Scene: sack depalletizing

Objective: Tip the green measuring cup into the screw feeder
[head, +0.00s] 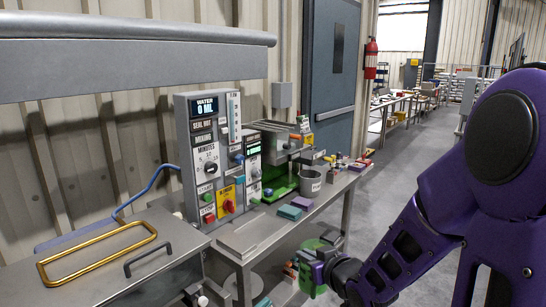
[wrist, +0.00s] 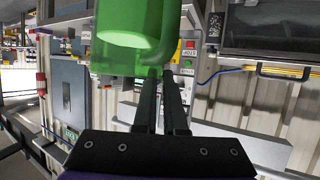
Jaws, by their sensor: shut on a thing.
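My gripper (wrist: 166,85) is shut on the green measuring cup (wrist: 130,28), which fills the upper middle of the wrist view. In the head view the cup (head: 307,277) is low at the front of the bench, partly hidden by my gripper (head: 322,268). The cup is below the bench top and apart from the machines. What it contains cannot be seen. The metal unit with a hopper-like top (head: 283,140), beside the control panels, looks like the screw feeder, but I cannot be sure.
A control panel (head: 208,150) stands on the steel bench (head: 262,232). The floor (head: 400,190) to the right is open.

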